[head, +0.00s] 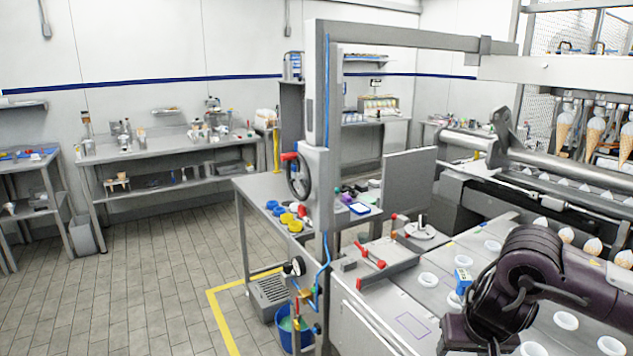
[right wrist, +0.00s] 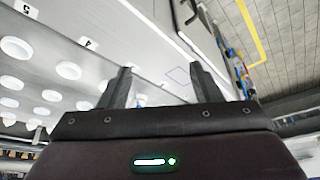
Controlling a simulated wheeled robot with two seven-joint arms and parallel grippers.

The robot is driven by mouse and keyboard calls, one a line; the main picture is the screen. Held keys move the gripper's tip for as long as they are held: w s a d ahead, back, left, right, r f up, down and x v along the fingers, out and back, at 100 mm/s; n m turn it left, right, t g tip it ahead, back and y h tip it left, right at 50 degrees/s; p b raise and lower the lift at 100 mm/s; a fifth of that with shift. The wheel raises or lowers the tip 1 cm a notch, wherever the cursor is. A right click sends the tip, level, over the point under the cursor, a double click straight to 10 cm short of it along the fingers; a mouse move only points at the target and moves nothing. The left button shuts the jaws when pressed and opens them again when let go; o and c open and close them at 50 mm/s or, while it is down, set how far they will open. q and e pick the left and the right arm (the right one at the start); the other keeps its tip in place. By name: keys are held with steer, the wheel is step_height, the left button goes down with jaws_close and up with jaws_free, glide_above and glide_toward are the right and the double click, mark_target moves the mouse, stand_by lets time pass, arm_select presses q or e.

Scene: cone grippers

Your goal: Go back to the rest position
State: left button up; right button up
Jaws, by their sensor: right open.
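My right arm (head: 535,270) comes in from the right in the head view, over the conveyor machine (head: 385,310). Its gripper fingers are not clear in that view. In the right wrist view my right gripper (right wrist: 160,85) has its two dark fingers apart with nothing between them. Behind them lies the grey machine top with white round cups (right wrist: 68,70) at the left. Cones (head: 565,130) hang in a row at the upper right in the head view. My left gripper is not in view.
A steel frame post (head: 318,130) with a handwheel (head: 297,175) stands mid-view. A side table (head: 262,190) holds coloured caps. Red clamp handles (head: 372,256) and a small blue box (head: 462,281) are near my right arm. The tiled floor (head: 150,270) at the left is clear.

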steer(key=w+a+f+n+y, duration=0.2)
steer(key=w+a+f+y, duration=0.15)
steer(key=a+f, duration=0.4)
steer(key=w+a+f+n+y, duration=0.35)
steer(key=a+f, duration=0.25)
steer(key=a, duration=0.2)
step_height(320, 180, down, 20)
steer(key=s+m+t, duration=0.1)
steer(key=s+t, duration=0.1)
steer(key=s+d+f+m+g+h, duration=0.1)
steer(key=s+d+f+h, duration=0.4)
steer(key=s+f, duration=1.25)
steer(key=s+d+f+g, duration=0.1)
steer(key=s+d+f, duration=0.1)
steer(key=s, duration=0.8)
steer(key=s+d+f+g+h, duration=0.1)
steer(key=s+f, duration=0.4)
steer(key=s, duration=0.5)
steer(key=s+d+f+g, duration=0.2)
steer(key=s+d+f, duration=0.2)
steer(key=s, duration=0.6)
steer(key=shift+w+r+n, duration=0.1)
steer(key=shift+n, duration=0.15)
